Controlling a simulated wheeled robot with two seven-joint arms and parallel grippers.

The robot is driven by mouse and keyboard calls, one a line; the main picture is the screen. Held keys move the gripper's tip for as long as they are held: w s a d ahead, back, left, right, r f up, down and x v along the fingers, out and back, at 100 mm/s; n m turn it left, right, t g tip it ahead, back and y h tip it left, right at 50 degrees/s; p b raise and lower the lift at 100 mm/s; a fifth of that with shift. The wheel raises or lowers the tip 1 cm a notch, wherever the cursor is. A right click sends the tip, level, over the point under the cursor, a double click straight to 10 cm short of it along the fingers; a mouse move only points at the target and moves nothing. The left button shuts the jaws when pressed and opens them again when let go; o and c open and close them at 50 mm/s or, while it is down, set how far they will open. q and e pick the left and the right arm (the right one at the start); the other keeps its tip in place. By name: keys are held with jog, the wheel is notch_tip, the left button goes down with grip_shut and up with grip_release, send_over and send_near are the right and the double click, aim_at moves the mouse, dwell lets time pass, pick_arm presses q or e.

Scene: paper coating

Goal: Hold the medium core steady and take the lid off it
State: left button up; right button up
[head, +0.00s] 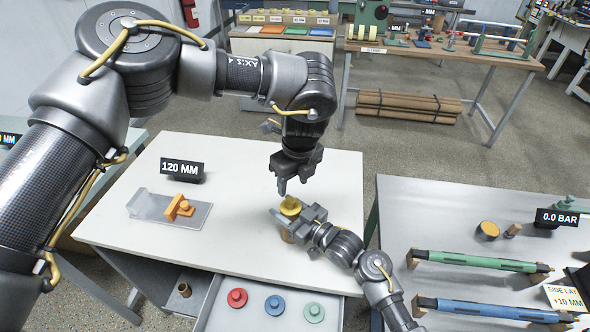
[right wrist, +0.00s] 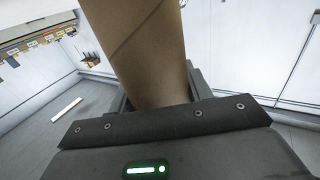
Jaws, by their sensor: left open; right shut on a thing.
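The medium core is a brown cardboard tube (head: 286,236), mostly hidden behind my right gripper in the head view. My right gripper (head: 287,225) is shut on it from the right. My left gripper (head: 293,182) is open, pointing down just above the lid. I cannot tell whether its fingers touch the knob.
An open drawer (head: 207,305) below the white table (head: 235,160) holds red (head: 237,298), blue (head: 274,304) and green (head: 314,311) lids. A grey plate with an orange block (head: 180,207) and a "120 MM" sign (head: 182,168) stand at left. A roller bench (head: 400,200) is at right.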

aim_at(291, 200)
pick_arm(q)
jog(key=f, duration=0.5)
jog(key=w+f, duration=0.1)
jog(key=f, duration=0.1)
jog(key=shift+a+f, duration=0.2)
jog(key=shift+a, duration=0.15)
grip_shut()
jog(key=shift+r, duration=0.2)
dwell(0.5)
jog(key=shift+r, duration=0.95)
jog(key=shift+r, duration=2.05)
pick_arm(e)
jog(key=o, duration=1.5)
jog(key=shift+c, duration=0.2)
